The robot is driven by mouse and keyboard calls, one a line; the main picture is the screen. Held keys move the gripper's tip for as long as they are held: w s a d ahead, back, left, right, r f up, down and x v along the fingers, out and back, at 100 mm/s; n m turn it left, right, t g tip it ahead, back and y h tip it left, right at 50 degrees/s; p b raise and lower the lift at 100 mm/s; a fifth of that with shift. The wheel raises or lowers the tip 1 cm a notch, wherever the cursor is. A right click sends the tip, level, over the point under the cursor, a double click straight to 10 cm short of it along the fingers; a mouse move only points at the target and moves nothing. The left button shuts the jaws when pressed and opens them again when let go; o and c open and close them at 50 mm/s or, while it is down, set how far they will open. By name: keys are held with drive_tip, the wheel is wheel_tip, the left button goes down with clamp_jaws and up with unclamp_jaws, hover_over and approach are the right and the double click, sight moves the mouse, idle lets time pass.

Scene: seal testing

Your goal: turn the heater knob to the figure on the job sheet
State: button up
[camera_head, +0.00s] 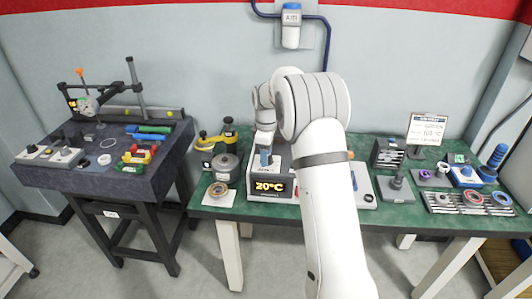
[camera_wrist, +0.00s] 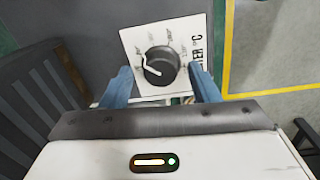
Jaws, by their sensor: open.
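The heater (camera_head: 270,187) stands on the green bench in the head view, and its display reads 20°C. My arm hides part of it. In the wrist view the black round heater knob (camera_wrist: 162,62) sits on a white dial plate (camera_wrist: 134,40) with printed figures around it.
A yellow-handled device (camera_head: 217,140) and a ring on a pad (camera_head: 218,191) are left of the heater. A tray of tools and rings (camera_head: 468,202) and a grey stand (camera_head: 397,187) are at the right. A dark side table (camera_head: 100,185) stands apart at the left.

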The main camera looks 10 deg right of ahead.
drive_tip(key=shift+f, duration=0.2)
drive_tip(key=shift+c, duration=0.2)
drive_tip(key=shift+r, duration=0.1)
drive_tip(key=c, duration=0.9)
